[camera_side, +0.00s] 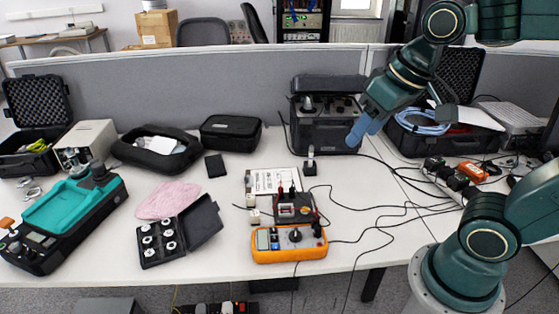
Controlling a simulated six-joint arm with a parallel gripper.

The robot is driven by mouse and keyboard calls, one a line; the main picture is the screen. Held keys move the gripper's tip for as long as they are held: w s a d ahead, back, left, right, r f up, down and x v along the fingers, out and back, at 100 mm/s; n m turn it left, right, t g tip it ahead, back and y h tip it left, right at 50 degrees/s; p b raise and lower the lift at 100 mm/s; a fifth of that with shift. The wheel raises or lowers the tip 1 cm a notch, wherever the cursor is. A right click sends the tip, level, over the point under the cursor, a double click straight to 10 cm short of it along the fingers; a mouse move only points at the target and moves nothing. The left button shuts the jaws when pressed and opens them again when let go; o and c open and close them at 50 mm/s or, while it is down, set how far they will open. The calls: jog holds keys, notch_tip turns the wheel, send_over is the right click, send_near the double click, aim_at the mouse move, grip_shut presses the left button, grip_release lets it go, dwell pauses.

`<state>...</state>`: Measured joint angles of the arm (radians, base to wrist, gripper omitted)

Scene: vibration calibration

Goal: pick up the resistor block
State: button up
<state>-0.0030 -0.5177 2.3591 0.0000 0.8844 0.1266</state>
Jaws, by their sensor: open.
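A small dark block with a reddish window and upright red and black plugs (294,208) sits on the white table, just behind an orange meter. It appears to be the resistor block, though its markings are too small to read. My gripper (358,130) is above the table, to the right of and well behind the block, in front of a black case. Its bluish fingers point down to the left; it is open and holds nothing visible. The gap between the fingers is hard to make out.
The orange meter (290,244) stands close in front of the block. Black cables (375,222) run across the table to its right. A small upright device (310,161) and a printed sheet (270,180) lie behind. An open weight case (170,238) is at left.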

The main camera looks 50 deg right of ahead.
jog(key=w+f+m+g, duration=0.1)
jog(key=w+f+m, duration=0.1)
jog(key=w, duration=0.7)
jog(key=m+g, duration=0.4)
jog(key=m, duration=0.2)
send_over(255, 213)
notch_tip(255, 213, down, 23)
jog(key=shift+s+r, duration=0.1)
jog(key=shift+r, duration=0.05)
jog(key=shift+f, duration=4.3)
jog(key=shift+f, duration=2.6)
